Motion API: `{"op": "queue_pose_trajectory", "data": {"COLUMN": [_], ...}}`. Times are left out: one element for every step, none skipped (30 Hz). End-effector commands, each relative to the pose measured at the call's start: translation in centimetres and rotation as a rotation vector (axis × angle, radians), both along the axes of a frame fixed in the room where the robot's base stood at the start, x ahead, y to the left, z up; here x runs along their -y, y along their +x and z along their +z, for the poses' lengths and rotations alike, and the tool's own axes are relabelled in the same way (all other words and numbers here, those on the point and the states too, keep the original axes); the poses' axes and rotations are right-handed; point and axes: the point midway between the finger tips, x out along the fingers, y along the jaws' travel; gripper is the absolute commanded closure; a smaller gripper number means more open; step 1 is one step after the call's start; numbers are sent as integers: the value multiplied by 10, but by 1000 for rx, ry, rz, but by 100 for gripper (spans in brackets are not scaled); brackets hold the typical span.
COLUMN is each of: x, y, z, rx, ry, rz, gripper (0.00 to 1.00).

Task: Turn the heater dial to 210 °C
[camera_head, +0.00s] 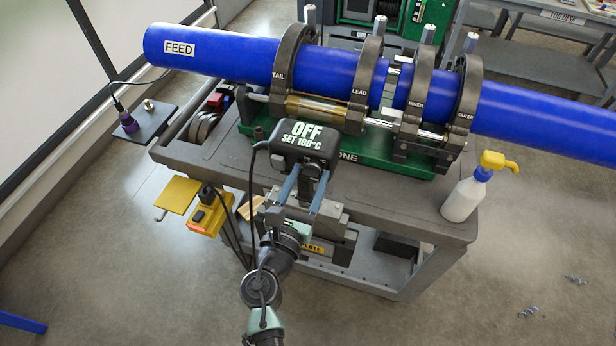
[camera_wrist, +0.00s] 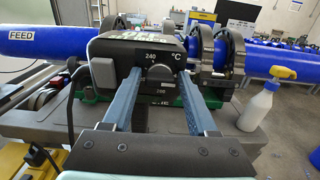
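The heater's dark control box (camera_head: 305,138) sits at the front edge of the cart; its top display reads "OFF" and "SET 180°C". In the wrist view, the front face of the box (camera_wrist: 118,52) carries the dial (camera_wrist: 160,73), a dark round knob, with "240" and "°C" printed above it. My gripper (camera_head: 308,178) is in front of the box. Its two blue fingers are apart, one on each side of the dial in the wrist view (camera_wrist: 160,80). Contact with the dial cannot be made out.
Blue pipes (camera_head: 225,55) lie in dark clamps behind the box. A white bottle with a yellow pump (camera_head: 463,198) stands at the cart's right. A yellow switch box (camera_head: 211,213) and black cables hang at the left. The floor in front right is mostly clear.

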Motion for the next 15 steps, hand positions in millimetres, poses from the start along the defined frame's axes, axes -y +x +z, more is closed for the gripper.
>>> {"op": "queue_pose_trajectory", "data": {"x": [0, 0, 0, 0, 0, 0, 0, 0, 0, 0, 0, 0, 0, 0, 0], "y": [0, 0, 0, 0, 0, 0, 0, 0, 0, 0, 0, 0, 0, 0, 0], "z": [0, 0, 0, 0, 0, 0, 0, 0, 0, 0, 0, 0, 0, 0, 0], "rx": [0, 0, 0, 0, 0, 0, 0, 0, 0, 0, 0, 0, 0, 1, 2], "ry": [0, 0, 0, 0, 0, 0, 0, 0, 0, 0, 0, 0, 1, 2, 5], "rz": [0, 0, 0, 0, 0, 0, 0, 0, 0, 0, 0, 0, 0, 0, 0], "gripper": [52, 57, 65, 70, 75, 83, 88, 93, 100, 100, 100, 100, 100, 100, 100]}}
